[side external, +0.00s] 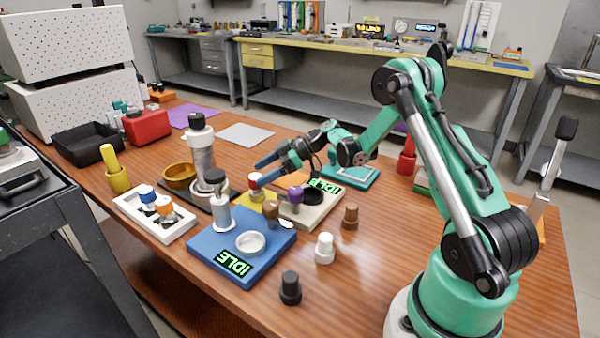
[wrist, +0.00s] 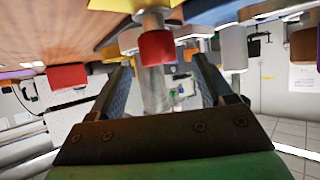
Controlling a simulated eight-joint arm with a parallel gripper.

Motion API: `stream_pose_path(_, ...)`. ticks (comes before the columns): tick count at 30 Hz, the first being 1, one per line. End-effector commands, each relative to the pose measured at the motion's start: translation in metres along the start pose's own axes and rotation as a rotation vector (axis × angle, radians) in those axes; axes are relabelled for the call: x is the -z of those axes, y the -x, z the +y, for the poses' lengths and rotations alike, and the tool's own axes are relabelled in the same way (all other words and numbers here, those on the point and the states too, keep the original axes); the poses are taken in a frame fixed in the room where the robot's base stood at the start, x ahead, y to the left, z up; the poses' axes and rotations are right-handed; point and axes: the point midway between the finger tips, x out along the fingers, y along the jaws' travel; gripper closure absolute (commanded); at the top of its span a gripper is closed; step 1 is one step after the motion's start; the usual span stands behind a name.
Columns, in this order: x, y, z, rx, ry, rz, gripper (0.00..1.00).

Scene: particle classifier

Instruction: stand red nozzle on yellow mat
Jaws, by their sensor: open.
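The red nozzle (side external: 255,181), with a red top and a pale lower part, stands upright at the yellow mat (side external: 243,203). Its exact contact with the mat is partly hidden. My gripper (side external: 262,173) is open, with its blue fingers close to the nozzle. In the wrist view, which looks upside down, the red nozzle (wrist: 157,46) shows between the open fingers, and I see no finger touching it.
A blue device (side external: 225,255) marked IDLE and a beige device (side external: 315,210) stand close by. A metal column (side external: 202,160) rises behind. White (side external: 325,248), brown (side external: 350,216) and black (side external: 290,288) nozzles stand nearer. Free table lies at the front right.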

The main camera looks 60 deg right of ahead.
Motion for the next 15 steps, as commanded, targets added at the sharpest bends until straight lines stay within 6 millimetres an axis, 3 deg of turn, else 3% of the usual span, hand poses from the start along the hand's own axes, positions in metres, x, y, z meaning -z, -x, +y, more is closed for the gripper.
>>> stream_pose_path(9,0.0,0.071,0.001,-0.005,-0.003,0.0,0.26)
stream_pose_path(15,0.0,0.103,0.0,-0.004,-0.002,0.0,0.26)
